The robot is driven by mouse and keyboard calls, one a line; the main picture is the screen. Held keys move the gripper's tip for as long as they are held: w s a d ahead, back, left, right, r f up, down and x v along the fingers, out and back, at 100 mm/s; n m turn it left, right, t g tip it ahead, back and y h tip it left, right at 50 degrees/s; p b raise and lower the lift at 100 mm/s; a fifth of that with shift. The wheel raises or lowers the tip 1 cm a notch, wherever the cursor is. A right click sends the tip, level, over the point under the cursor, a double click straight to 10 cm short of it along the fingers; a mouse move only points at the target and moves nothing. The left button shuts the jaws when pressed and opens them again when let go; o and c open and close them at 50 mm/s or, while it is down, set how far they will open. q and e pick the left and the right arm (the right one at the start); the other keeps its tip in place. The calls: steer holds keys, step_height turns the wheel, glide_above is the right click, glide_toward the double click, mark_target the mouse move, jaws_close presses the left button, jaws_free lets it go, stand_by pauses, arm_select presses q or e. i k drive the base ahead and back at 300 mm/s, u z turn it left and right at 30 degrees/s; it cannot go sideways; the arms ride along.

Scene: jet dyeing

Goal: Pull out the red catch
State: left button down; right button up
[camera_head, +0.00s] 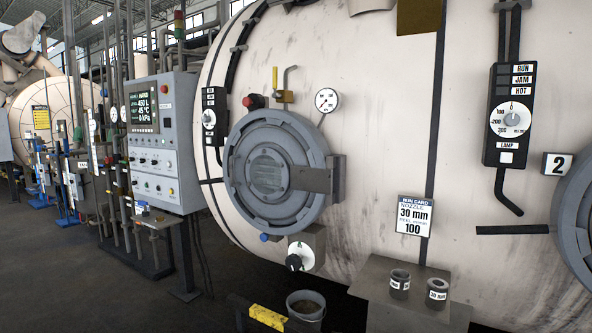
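A red knob (252,102) shows at the upper left rim of the round grey door (270,172) on the large pale vessel. It is the only red part at this door's upper rim, and I take it as the red catch. It sits just left of a brass valve fitting (285,97) with a yellow lever. How far it stands out is too small to tell. The door looks shut, with a grey block (318,180) across its right side. Neither of my grippers is in view.
A grey control cabinet (163,140) stands left of the door. A bucket (305,308), a yellow-marked dark bar (268,318) and a grey stand (378,280) with two dark labelled cylinders are below. A gauge (327,100) is up right. The floor at lower left is clear.

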mark_target(247, 102)
steer(key=u, duration=0.55)
steer(key=k, duration=0.65)
steer(key=u, duration=0.6)
steer(key=i, duration=1.75)
steer(key=z, duration=0.8)
